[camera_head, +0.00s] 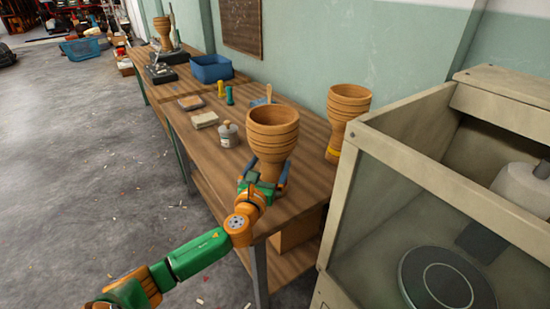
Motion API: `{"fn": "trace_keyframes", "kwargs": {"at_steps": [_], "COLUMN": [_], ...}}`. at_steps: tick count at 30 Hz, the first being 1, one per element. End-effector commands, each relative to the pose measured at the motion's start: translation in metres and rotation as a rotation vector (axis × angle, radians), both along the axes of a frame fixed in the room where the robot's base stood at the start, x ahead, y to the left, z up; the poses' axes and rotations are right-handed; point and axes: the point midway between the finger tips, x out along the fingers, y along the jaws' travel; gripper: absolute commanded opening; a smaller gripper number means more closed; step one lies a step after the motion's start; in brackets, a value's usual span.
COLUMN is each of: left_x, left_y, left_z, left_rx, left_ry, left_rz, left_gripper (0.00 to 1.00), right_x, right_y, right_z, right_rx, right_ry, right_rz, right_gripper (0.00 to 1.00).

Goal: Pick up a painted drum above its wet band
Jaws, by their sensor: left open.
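A wooden goblet drum (273,129) with carved rings stands upright near the front end of the workbench. My left gripper (265,174) is at its narrow lower part, with one dark finger on each side and the jaws open. The gripper and wrist hide much of the drum's foot, so I cannot tell whether it has a painted band or whether the fingers touch it. A second similar drum (346,108) stands further back to the right, by the wall. It has a yellow band (333,154) low on its foot. My right gripper is out of view.
A beige cabinet (418,170) with an open or glazed front stands close on the right. The workbench (307,190) also bears a small jar (228,134), pale blocks (204,120), a blue bin (211,68) and another drum (162,33) at the far end. The floor at left is open.

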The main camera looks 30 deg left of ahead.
Motion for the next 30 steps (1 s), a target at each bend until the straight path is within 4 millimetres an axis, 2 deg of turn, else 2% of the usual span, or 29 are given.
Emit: {"fn": "trace_keyframes", "kwargs": {"at_steps": [3, 8, 9, 20, 30], "left_x": [0.0111, 0.0116, 0.0116, 0.0114, 0.0115], "left_y": [0.0033, 0.0035, 0.0035, 0.0036, 0.0037], "left_z": [-0.0009, -0.0008, -0.0008, -0.0010, 0.0057], "left_rx": [0.000, -0.002, -0.002, -0.003, -0.002], "left_ry": [0.001, 0.002, 0.002, 0.002, -0.001], "left_rz": [0.000, -0.001, -0.001, -0.001, -0.001], "left_gripper": [1.00, 1.00, 0.97, 0.00, 0.00], "right_x": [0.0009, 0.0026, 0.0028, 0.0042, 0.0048], "right_y": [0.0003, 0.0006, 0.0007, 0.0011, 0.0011], "right_z": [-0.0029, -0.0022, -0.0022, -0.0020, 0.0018], "right_rx": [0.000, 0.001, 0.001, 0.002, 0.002], "right_ry": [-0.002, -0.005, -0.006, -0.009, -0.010], "right_rz": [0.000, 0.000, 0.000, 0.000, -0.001], "right_gripper": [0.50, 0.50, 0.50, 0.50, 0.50]}}
